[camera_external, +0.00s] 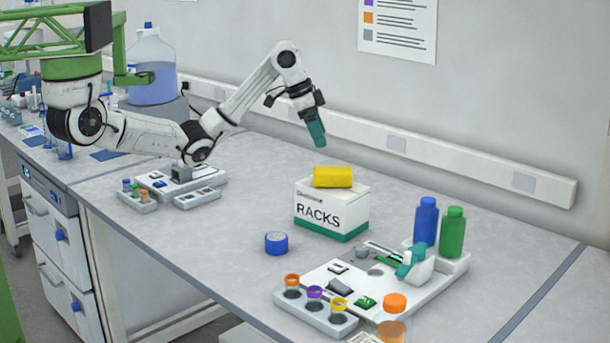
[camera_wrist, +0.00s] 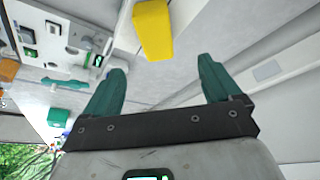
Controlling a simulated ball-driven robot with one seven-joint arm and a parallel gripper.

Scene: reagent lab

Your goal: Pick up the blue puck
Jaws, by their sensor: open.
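The blue puck (camera_external: 276,243) is a short round cylinder lying flat on the grey bench, in front of the white RACKS box. My gripper (camera_external: 317,136) is in the air above and behind the box, with teal fingers pointing down. In the wrist view my gripper (camera_wrist: 160,88) has its two teal fingers spread wide with nothing between them. I cannot make out the blue puck in the wrist view.
A yellow block (camera_external: 333,177) lies on the RACKS box (camera_external: 331,208); the block also shows in the wrist view (camera_wrist: 154,30). A white tray (camera_external: 330,283) with tools and blue (camera_external: 426,222) and green (camera_external: 452,232) bottles stands at right. Bench left of the puck is clear.

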